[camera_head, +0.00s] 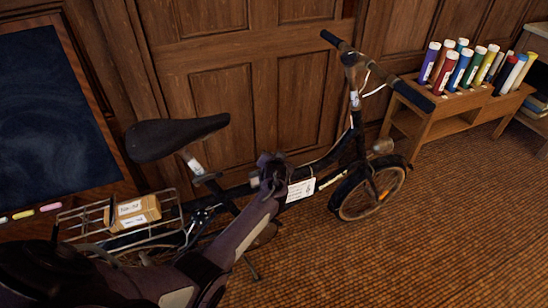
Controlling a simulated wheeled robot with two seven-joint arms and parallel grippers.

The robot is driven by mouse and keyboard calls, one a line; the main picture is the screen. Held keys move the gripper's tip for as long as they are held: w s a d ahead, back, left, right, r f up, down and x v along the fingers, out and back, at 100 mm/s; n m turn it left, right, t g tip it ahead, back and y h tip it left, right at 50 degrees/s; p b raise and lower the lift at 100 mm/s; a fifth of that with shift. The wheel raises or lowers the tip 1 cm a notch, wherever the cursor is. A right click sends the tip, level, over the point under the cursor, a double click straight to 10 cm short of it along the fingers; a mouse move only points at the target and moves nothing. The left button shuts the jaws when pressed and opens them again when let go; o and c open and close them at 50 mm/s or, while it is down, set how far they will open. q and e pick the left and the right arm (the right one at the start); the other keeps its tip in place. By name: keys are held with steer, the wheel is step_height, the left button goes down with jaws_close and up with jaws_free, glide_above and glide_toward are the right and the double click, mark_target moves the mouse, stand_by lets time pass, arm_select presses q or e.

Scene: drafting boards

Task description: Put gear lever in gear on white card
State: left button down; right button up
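A white card (301,190) with small dark marks hangs at the frame of a dark bicycle (347,141), in the middle of the view. The writing is too small to read. I cannot make out a gear lever; it may be hidden behind my gripper. My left arm comes in from the lower left, and my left gripper (272,174) is at the bicycle frame, just left of the card. I cannot tell whether it touches anything or whether its fingers are open or shut. My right gripper is not in view.
The bicycle leans near a wood-panelled wall (222,95). Its saddle (177,137) and rear rack with a labelled box (133,213) are left of my gripper. A wooden stand (442,112) with several coloured tubes is at right. Brown floor (440,240) at lower right is clear.

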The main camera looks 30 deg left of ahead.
arm_select(q)
steer(key=shift+f, duration=0.1)
stand_by(0.3)
steer(key=c, duration=1.3)
jaws_free()
steer(key=shift+o, duration=0.2)
steer(key=shift+s+d+r+p, duration=0.25)
steer(key=shift+s+r+p, duration=0.05)
steer(key=shift+s+r, duration=0.05)
steer(key=p+v, duration=0.1)
steer(key=v, duration=0.5)
steer(key=shift+s+d+p, duration=0.15)
steer(key=shift+s+p, duration=0.15)
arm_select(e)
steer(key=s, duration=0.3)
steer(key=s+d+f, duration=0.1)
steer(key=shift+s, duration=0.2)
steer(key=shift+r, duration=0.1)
